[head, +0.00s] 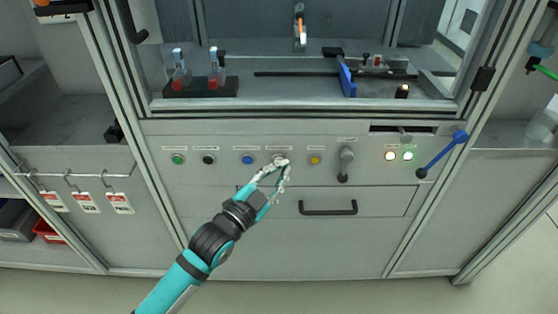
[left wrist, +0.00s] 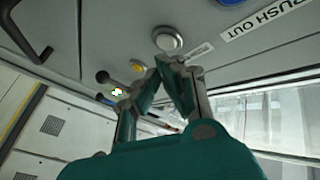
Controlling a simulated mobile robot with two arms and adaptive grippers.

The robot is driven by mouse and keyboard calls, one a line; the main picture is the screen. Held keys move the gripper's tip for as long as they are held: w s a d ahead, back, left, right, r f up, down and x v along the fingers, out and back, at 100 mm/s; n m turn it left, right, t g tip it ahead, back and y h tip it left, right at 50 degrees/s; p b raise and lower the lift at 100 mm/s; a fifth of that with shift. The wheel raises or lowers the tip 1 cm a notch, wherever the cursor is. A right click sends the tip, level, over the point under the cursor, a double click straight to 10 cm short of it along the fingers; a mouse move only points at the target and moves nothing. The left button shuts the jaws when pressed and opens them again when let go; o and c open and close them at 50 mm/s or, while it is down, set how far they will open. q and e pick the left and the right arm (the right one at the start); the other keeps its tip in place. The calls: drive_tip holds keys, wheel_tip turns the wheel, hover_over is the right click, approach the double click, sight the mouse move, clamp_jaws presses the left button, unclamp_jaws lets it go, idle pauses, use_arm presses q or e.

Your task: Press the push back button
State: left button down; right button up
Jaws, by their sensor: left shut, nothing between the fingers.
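A silver-white round button (left wrist: 168,40) shows in the left wrist view, with a small label beside it that is too slanted to read. A blue button (left wrist: 229,1) next to it has a label reading PUSH OUT. In the head view the blue button (head: 247,159) is just left of my left gripper (head: 282,164). The gripper is shut and empty, its tips in front of the silver-white button and mostly covering it. In the left wrist view the left fingertips (left wrist: 168,62) meet close to that button; I cannot tell whether they touch it. My right gripper is not in view.
Green (head: 178,160), black (head: 208,160) and yellow (head: 315,160) buttons share the panel. A grey rotary handle (head: 346,160), two lit lamps (head: 399,156) and a blue lever (head: 442,155) are to the right. A drawer handle (head: 328,209) sticks out below.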

use_arm(q)
drive_tip(key=shift+w, duration=0.15)
drive_tip(key=shift+w, duration=0.3)
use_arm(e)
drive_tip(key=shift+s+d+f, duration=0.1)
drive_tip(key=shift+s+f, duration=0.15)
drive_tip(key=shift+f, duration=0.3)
use_arm(q)
drive_tip(key=shift+w, duration=0.15)
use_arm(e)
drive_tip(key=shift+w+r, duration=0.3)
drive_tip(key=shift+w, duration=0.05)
